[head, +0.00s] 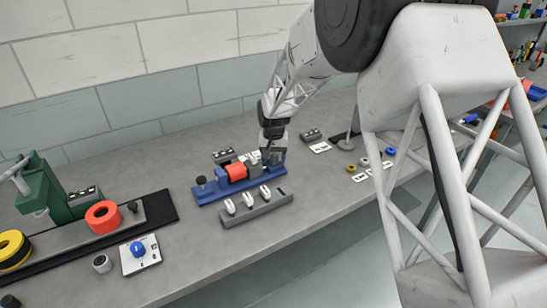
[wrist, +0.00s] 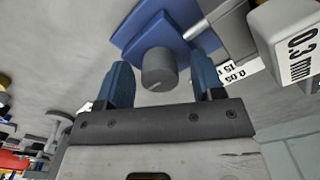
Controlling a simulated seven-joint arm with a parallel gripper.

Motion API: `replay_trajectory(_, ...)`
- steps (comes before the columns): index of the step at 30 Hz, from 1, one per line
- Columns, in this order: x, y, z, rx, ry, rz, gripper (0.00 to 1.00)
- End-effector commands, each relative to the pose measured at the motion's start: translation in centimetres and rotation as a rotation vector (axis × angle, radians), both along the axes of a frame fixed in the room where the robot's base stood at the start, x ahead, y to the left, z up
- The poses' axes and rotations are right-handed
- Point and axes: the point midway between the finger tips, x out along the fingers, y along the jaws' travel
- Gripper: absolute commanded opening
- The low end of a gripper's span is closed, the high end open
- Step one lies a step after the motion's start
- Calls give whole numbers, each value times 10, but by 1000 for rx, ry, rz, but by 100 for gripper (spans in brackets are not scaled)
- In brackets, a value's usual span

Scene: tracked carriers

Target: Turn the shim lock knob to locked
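A dark grey round knob (wrist: 158,70) with a pale pointer line on its face sits on the end of a blue fixture (wrist: 152,28) in the wrist view. I take it for the shim lock knob; I cannot read a locked mark. My gripper (wrist: 163,82) is open, its two blue fingers on either side of the knob with visible gaps, not gripping it. In the head view my gripper (head: 270,157) is at the right end of the blue fixture (head: 232,193), which holds a red cylinder (head: 237,172). The knob is hidden there.
A grey rack (head: 262,209) with white tags stands in front of the fixture. A block marked 0.3 mm (wrist: 297,45) is close on the right. A blue dial (head: 138,249) on a white plate and a green press (head: 62,190) are left. Small rings lie right of my gripper.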

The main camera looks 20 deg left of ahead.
Motion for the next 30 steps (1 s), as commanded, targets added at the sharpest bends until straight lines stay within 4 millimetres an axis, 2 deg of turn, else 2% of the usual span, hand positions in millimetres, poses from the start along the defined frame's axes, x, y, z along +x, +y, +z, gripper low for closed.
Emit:
replay_trajectory(8, 0, 0, 1, 0, -1, 0, 61)
replay_trajectory(14, 1, 0, 11, 0, -1, -1, 61)
replay_trajectory(30, 1, 0, 71, 1, -2, 0, 61)
